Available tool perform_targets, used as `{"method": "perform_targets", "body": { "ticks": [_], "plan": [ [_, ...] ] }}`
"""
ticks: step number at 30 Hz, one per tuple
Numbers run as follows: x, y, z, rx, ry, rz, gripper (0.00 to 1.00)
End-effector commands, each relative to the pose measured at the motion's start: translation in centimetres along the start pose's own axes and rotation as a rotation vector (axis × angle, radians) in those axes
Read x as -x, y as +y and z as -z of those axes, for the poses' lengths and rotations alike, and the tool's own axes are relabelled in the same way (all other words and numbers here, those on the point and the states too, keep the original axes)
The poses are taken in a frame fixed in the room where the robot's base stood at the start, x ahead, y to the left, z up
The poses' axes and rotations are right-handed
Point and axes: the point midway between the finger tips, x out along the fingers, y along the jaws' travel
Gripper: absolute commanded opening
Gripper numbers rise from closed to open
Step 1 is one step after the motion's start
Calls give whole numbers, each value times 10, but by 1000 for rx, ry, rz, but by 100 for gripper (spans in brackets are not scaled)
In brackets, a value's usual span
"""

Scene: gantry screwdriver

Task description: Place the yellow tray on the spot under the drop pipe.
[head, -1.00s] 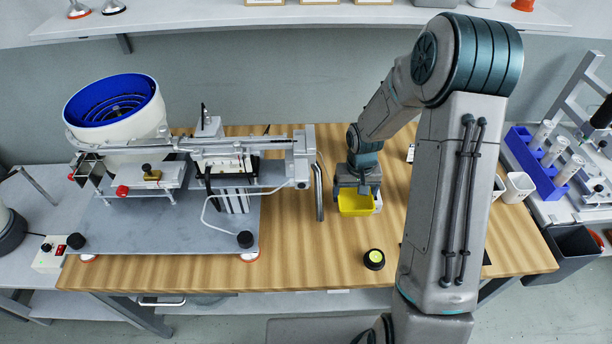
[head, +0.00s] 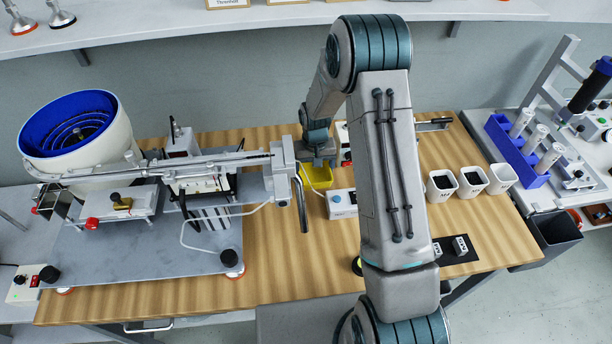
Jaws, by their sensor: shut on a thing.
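The yellow tray (head: 319,177) is in my gripper (head: 318,160), just right of the feeder machine's end. My gripper is shut on the tray; the fingertips are partly hidden by the wrist. The drop pipe (head: 301,204) is the dark curved tube hanging from the right end of the feeder rail. The tray is behind and to the right of the pipe, apart from it in the picture. I cannot make out a marked spot under the pipe. The tray's height above the wooden table is hard to tell.
The feeder with a blue bowl (head: 68,122) fills the table's left side. Several white cups (head: 441,185) stand at the right. Bare wood (head: 275,265) lies in front of the pipe.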

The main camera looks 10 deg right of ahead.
Motion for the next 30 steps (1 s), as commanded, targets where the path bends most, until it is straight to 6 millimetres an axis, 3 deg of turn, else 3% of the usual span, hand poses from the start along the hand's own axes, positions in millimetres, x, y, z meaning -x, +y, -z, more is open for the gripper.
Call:
{"method": "perform_targets", "body": {
  "ticks": [6, 17, 30],
  "plan": [
    [-12, -20, 6, 1, 1, 0, 57],
    [-49, -21, 6, 0, -2, 0, 57],
    [-57, -20, 6, 0, 1, 0, 57]
  ]
}}
